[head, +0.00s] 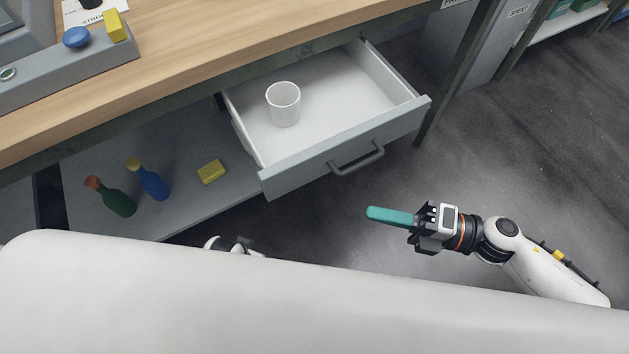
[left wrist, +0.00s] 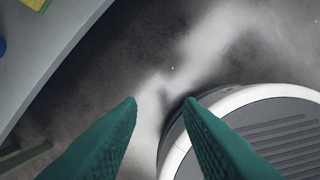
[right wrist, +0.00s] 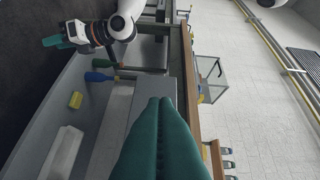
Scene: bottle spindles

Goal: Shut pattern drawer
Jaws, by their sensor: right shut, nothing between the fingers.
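The grey-fronted drawer (head: 345,152) under the workbench is pulled out, with its white inside showing in the head view. Its bar handle (head: 357,159) is on the front. A white cup (head: 284,104) stands upright inside, toward the left. My right gripper (head: 371,212) is shut and empty, apart from the drawer, in front of and below its handle in the picture. Its closed teal fingers (right wrist: 160,100) also fill the lower middle of the right wrist view. My left gripper (left wrist: 160,102) is open and empty over the floor; in the head view my body mostly hides it.
A lower shelf (head: 195,203) left of the drawer holds a green bottle (head: 110,197), a blue bottle (head: 149,180) and a yellow block (head: 211,172). The wooden worktop (head: 220,40) overhangs the drawer. A table leg (head: 452,85) stands to its right. The floor in front is clear.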

